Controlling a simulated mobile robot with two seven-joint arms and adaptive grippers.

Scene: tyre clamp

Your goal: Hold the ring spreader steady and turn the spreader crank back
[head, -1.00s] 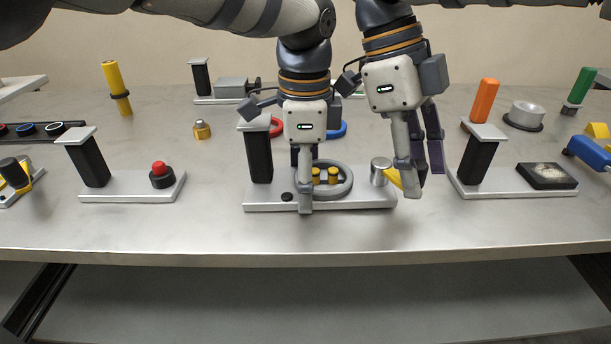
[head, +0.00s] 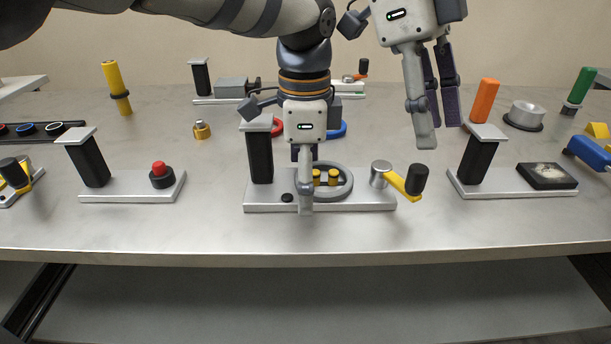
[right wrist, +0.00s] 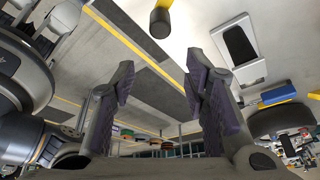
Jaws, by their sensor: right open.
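The ring spreader's grey ring (head: 346,184), with two yellow pins inside it, sits on a light base plate (head: 350,203). The crank is a yellow arm (head: 398,182) with an upright black knob (head: 417,180), extending right from a silver hub (head: 380,173). My left gripper (head: 304,200) points down at the ring's left side; its near finger hides part of the ring, and its grip is unclear. My right gripper (head: 438,135) is open and empty, above and behind the knob, clear of it. In the right wrist view the knob (right wrist: 160,22) lies beyond the open fingers.
A black post (head: 260,157) with a flat top stands on the plate's left end. A red-button station (head: 162,175) is to the left. Another post (head: 477,160) and a dark pad (head: 547,176) stand to the right. The table front (head: 300,235) is clear.

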